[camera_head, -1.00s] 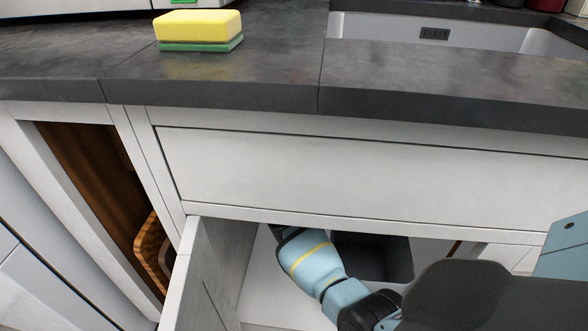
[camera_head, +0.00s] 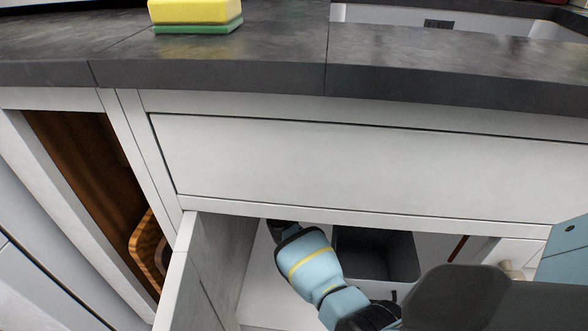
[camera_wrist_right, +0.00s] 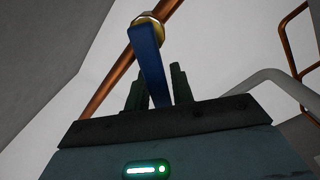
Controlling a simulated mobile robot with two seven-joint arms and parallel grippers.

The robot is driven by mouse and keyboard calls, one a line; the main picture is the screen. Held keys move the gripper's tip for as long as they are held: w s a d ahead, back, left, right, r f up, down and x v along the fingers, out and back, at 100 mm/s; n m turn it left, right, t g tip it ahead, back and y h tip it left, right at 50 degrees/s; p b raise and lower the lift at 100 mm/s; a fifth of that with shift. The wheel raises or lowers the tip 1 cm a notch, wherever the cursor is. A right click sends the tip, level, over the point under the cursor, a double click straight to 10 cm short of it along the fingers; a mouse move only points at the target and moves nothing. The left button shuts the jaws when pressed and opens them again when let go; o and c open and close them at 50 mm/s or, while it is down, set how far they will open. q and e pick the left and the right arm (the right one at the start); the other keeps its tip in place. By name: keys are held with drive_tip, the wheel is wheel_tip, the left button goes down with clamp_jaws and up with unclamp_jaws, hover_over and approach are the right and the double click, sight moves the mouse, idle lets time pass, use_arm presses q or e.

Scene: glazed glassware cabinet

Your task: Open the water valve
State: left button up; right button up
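The water valve has a blue lever (camera_wrist_right: 150,62) and a brass nut (camera_wrist_right: 147,20) on a copper pipe (camera_wrist_right: 112,78), all in the right wrist view. My right gripper (camera_wrist_right: 160,85) has its dark fingers on either side of the lever's lower part. Whether they press on it I cannot tell. In the head view my right arm reaches into the open cabinet under the counter, and the gripper end (camera_head: 284,228) is mostly hidden by the cabinet's front edge. The valve is hidden there. My left gripper is not in view.
A dark bin (camera_head: 375,254) stands inside the cabinet, right of my arm. The cabinet's grey side panel (camera_head: 215,265) is on the left. The drawer front (camera_head: 340,165) and counter edge lie above. A sponge (camera_head: 195,14) is on the counter. A grey curved pipe (camera_wrist_right: 270,78) is right of the valve.

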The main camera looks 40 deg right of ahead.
drive_tip(key=shift+o, duration=1.1)
drive_tip(key=shift+p+v, duration=1.15)
drive_tip(key=shift+v, duration=2.75)
